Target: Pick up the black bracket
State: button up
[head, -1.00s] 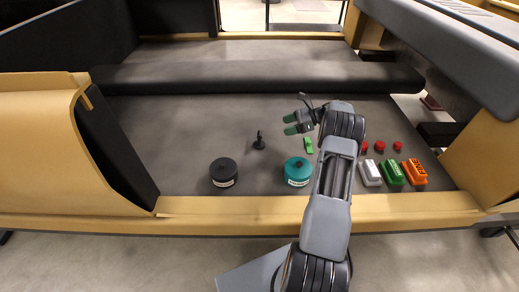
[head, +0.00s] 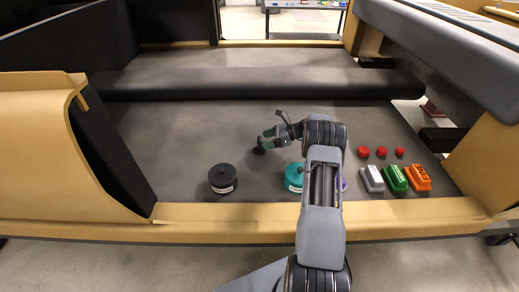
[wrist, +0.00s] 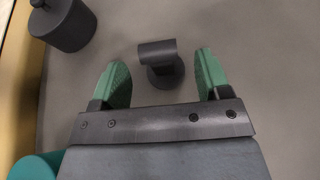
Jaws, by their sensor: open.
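The black bracket (head: 258,151) stands on the grey surface. In the wrist view the bracket (wrist: 160,58) has a curved top piece on a round base. My gripper (head: 267,138) is open, its green fingers close to the bracket and partly covering it in the head view. In the wrist view the fingertips of my gripper (wrist: 162,66) lie left and right of the bracket, with gaps on both sides. Nothing is held.
A black canister (head: 223,179) stands front left of the bracket; a teal canister (head: 293,176) is partly behind my arm. A purple thing (head: 343,184) peeks out beside my arm. Red pieces (head: 382,152) and grey, green (head: 395,179) and orange blocks are at right. The left surface is clear.

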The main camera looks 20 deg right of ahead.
aim_at(260, 141)
jog(key=x, duration=0.4)
jog(key=shift+b, duration=0.4)
jog(key=shift+d, duration=0.1)
jog(key=c, duration=1.2)
